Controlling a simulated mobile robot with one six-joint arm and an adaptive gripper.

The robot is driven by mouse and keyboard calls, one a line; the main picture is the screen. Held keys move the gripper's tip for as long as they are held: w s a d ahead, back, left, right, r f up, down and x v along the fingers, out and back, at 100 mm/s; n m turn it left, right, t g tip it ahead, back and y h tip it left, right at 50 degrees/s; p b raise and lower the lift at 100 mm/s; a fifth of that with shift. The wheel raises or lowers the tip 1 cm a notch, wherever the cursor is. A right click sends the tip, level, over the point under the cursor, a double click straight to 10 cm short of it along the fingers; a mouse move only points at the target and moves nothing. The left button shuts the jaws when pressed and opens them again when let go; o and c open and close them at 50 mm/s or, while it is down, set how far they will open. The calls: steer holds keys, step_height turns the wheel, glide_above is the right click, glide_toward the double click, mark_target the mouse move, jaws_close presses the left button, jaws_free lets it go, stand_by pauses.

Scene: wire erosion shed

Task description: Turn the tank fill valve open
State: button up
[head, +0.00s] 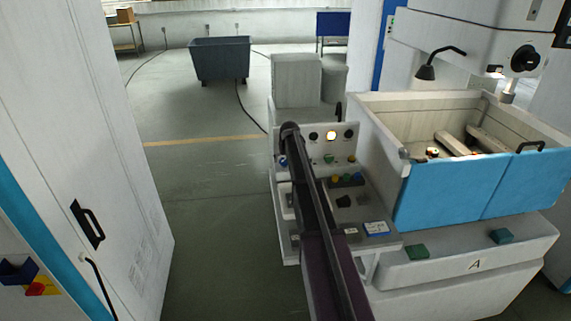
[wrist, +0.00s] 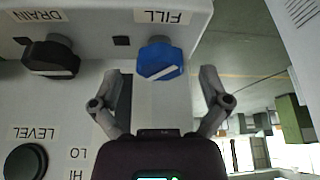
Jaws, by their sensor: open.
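The tank fill valve is a blue knob (wrist: 160,62) with a white mark, below the label FILL (wrist: 163,17), which reads upside down in the wrist view. The white mark lies slightly slanted across the knob's face. My gripper (wrist: 160,88) is open and empty, with one finger on each side of the knob's line; whether the fingers reach it in depth I cannot tell. In the head view my arm runs to the machine's control console (head: 384,242) and hides part of it; my gripper cannot be made out there.
A black DRAIN knob (wrist: 51,58) is beside the fill valve, and a black LEVEL knob (wrist: 26,161) sits farther off. The tank (head: 440,195) with blue front panels stands right of my arm. A white cabinet (head: 75,120) is at left. The floor between is clear.

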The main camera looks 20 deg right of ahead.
steer(key=shift+w+f, duration=0.1)
steer(key=shift+f, duration=0.15)
